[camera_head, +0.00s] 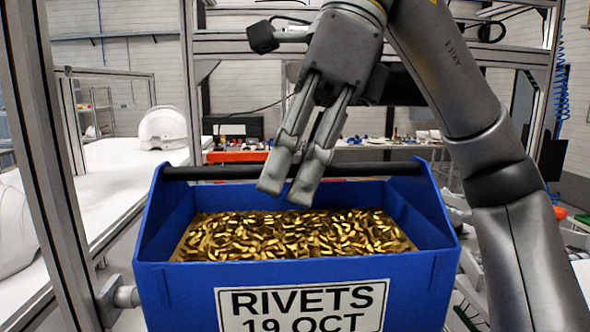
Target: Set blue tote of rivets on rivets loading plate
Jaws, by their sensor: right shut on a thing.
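The blue tote (300,277) fills the lower middle of the head view. It is full of gold rivets (300,235) and has a label reading "RIVETS 19 OCT" on its front. A black handle bar (220,173) spans its top between two raised blue sides. My right gripper (289,190) comes down from above, its fingers shut on the handle bar near the middle. The tote looks level. Its underside is out of the frame, so I cannot tell what is below it. I cannot make out the rivets loading plate. My left gripper is not in view.
A metal frame post (60,170) stands close at the left of the tote. Behind it a white helmet shell (163,128) sits on a long white surface (105,165). A bench with small parts and a red-orange bin (235,156) is at the back.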

